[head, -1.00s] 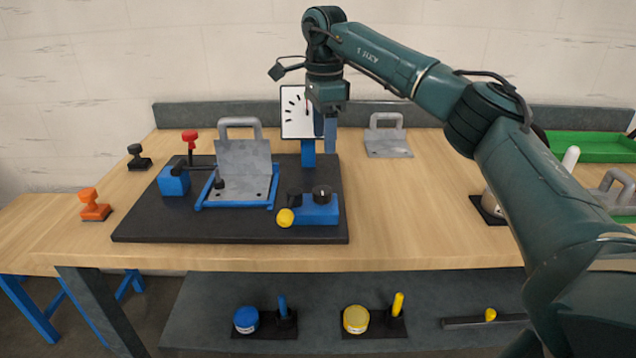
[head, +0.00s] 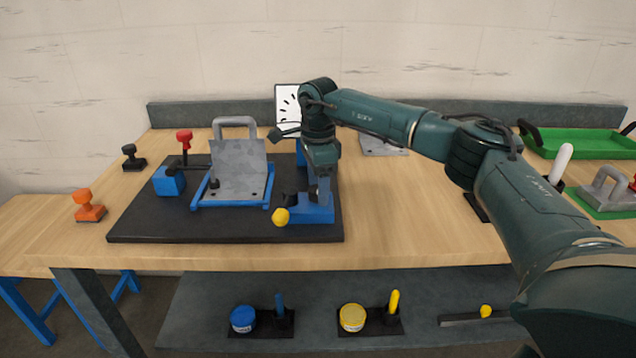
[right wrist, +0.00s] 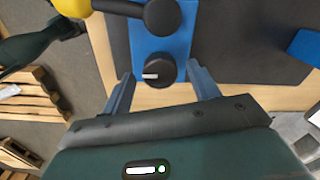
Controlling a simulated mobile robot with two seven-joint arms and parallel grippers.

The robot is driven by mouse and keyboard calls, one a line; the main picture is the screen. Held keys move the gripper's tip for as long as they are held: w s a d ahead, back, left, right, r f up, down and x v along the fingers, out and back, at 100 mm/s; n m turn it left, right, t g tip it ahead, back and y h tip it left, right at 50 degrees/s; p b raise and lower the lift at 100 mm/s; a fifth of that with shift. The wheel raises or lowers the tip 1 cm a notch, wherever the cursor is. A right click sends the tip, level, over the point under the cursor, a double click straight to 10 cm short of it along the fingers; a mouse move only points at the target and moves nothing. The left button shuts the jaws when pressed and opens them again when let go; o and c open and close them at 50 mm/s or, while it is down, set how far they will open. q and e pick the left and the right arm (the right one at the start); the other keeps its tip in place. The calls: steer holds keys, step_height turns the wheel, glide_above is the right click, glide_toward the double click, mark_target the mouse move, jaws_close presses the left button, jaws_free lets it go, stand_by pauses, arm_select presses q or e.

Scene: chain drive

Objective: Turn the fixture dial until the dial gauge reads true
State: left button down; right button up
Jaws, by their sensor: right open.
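The fixture dial (right wrist: 157,72) is a black knob with a white mark, on a blue block (head: 312,212) at the front right of the black fixture plate. In the right wrist view it lies between the two fingers of my right gripper (right wrist: 162,85), which are open with a gap on each side. In the head view my right gripper (head: 319,188) is over the block and covers the dial. The dial gauge (head: 287,98) is a white face with black ticks behind the plate. My arm hides its right part, and I cannot read its needle. My left gripper is not in view.
A grey metal bracket (head: 238,165) stands in a blue frame, with a red-knobbed clamp (head: 184,142) left of it. A yellow ball knob (head: 280,217) sits beside the dial block. A green tray (head: 580,146) is at the back right.

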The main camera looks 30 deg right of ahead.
steer(key=shift+c, duration=0.3)
steer(key=c, duration=0.9)
arm_select(q)
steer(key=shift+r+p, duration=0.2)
steer(key=shift+p, duration=0.1)
arm_select(e)
steer(key=shift+r, duration=0.1)
